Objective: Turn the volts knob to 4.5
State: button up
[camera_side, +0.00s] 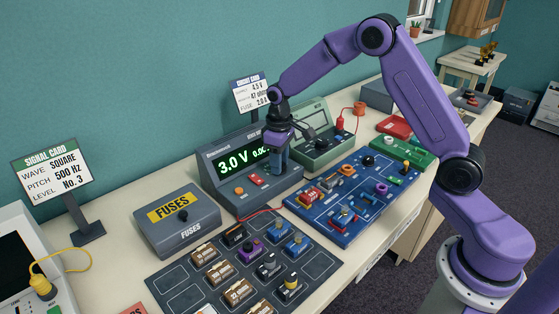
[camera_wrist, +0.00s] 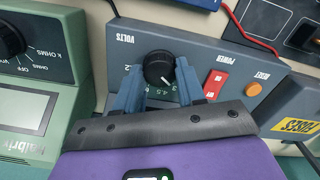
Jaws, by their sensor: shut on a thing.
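The dark grey power supply (camera_side: 222,196) stands against the back of the table. Its green display (camera_side: 236,161) reads 3.0 V, with a second reading partly hidden by my gripper. The black round volts knob (camera_wrist: 158,68) shows in the wrist view beside the word VOLTS, with dial numbers including 3, 4.5 and 6 partly visible. My gripper (camera_wrist: 159,72) is shut on the knob, one blue finger at each side. In the side view my gripper (camera_side: 280,164) points down at the supply's right part and hides the knob.
A red power switch (camera_wrist: 215,84) and orange reset button (camera_wrist: 254,89) sit beside the knob. The green meter (camera_side: 322,148) stands close on the right in the side view. A card (camera_side: 252,93) behind reads 4.5 V. The blue circuit board (camera_side: 335,225) and fuses box (camera_side: 178,222) are nearby.

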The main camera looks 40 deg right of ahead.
jog(key=m, duration=0.3)
jog(key=shift+m, duration=2.2)
jog(key=o, duration=1.1)
jog(key=shift+c, duration=0.2)
jog(key=shift+r, duration=0.15)
notch_tip(320, 180, up, 17)
